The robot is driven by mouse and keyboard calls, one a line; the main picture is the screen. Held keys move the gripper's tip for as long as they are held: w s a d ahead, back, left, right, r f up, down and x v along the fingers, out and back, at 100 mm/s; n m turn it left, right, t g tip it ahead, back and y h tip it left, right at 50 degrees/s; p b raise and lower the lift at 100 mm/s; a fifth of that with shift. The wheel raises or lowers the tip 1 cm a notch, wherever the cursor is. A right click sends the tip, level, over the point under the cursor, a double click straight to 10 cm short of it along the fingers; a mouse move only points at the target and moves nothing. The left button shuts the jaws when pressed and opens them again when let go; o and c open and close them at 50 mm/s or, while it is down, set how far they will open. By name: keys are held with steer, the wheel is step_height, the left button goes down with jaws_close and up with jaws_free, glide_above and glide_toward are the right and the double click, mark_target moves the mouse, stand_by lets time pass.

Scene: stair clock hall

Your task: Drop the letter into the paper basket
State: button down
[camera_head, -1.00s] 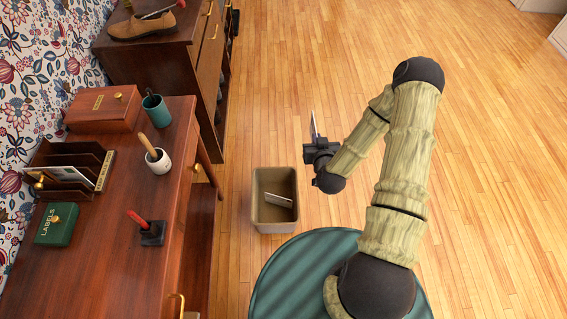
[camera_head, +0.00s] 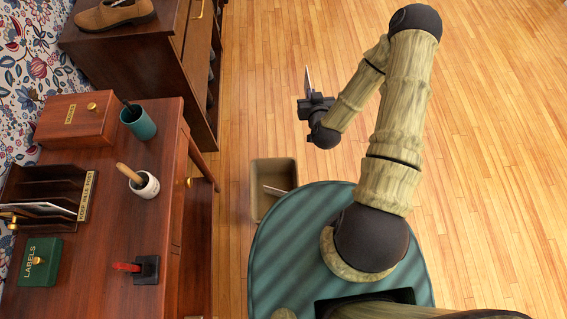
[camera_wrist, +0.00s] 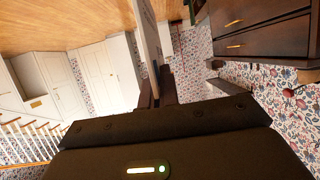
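The paper basket (camera_head: 262,178) is a tan open bin on the floor beside the desk, its near side hidden by my green base. A small white card (camera_head: 272,191) leans inside it. My gripper (camera_head: 310,97) is up beyond the basket and to its right, not over it. It is shut on a thin white letter (camera_head: 307,80) that stands up from the fingers, seen nearly edge-on. In the wrist view the letter (camera_wrist: 148,35) stands between the fingers (camera_wrist: 156,92).
A dark cabinet (camera_head: 160,50) stands behind. The floor (camera_head: 480,150) at right is open.

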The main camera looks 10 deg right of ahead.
steer(key=shift+w, duration=0.3)
steer(key=shift+s+d, duration=0.1)
steer(key=shift+s, duration=0.15)
steer(key=shift+f+b, duration=0.2)
steer(key=shift+b, duration=0.1)
steer(key=w+a+f+n+g+y+b, duration=0.15)
steer(key=a+f+n+y+b, duration=0.3)
steer(key=f+b, duration=0.55)
steer(key=a+f+n+g+y+b, duration=0.2)
steer(key=a+f+n+y+b, duration=0.25)
steer(key=f+b, duration=0.65)
steer(key=s+f+n+g+y+b, duration=0.2)
steer(key=s+f+n+g+b, duration=0.2)
steer(key=f+b, duration=0.7)
steer(key=s+f+n+g+y+b, duration=0.2)
steer(key=s+f+n+g+b, duration=0.2)
steer(key=f+b, duration=0.8)
steer(key=shift+a+n+g+y+b, duration=0.15)
steer(key=shift+n+g+y+b, duration=0.15)
steer(key=shift+g+b, duration=0.4)
steer(key=shift+f, duration=0.1)
